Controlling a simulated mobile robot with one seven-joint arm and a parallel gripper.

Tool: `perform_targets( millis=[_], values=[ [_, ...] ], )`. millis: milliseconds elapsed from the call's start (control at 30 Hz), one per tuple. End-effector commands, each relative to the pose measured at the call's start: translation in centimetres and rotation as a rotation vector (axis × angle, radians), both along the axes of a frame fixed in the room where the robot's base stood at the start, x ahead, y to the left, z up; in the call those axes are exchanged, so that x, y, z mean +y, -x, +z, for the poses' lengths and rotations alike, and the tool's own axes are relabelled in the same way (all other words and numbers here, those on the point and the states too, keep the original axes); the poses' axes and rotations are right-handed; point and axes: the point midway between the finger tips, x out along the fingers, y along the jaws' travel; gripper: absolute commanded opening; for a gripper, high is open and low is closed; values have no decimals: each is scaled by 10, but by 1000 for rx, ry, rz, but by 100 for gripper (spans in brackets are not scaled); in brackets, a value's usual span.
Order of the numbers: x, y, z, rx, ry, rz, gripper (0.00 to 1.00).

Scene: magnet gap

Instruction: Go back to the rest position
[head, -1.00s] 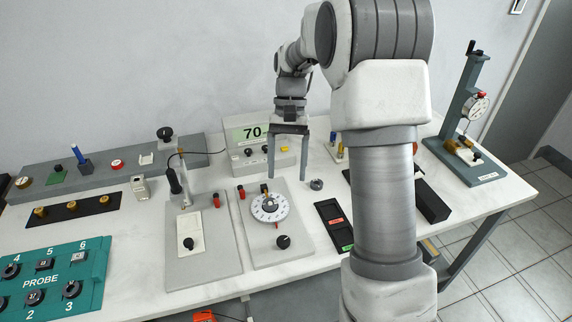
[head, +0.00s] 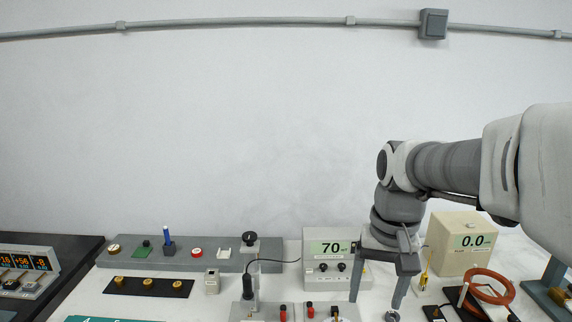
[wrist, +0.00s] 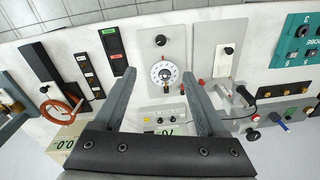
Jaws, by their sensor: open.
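My gripper (head: 377,292) hangs over the right part of the white bench in the head view, fingers pointing down, beside the meter reading 70 (head: 330,247). Its two fingers are spread apart with nothing between them. In the wrist view my gripper (wrist: 158,76) also shows open and empty. Beyond its fingertips is the round white dial (wrist: 164,73) on a grey plate. My arm comes in from the right edge of the head view.
A beige meter reading 0.0 (head: 461,243) and a copper-coloured ring (head: 490,287) stand close to the right of my gripper. A grey rail (head: 190,262) with small parts lies left. The wall above is clear apart from a conduit and a grey box (head: 432,23).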

Motion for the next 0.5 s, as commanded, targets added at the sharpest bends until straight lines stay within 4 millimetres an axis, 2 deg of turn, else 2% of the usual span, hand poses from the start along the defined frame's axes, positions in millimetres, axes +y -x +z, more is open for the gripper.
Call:
perform_targets(
  millis=[200, 500],
  values=[
    [4, 38, 19, -141, 29, 62, 74],
    [8, 85, 28, -326, 66, 144, 74]
  ],
)
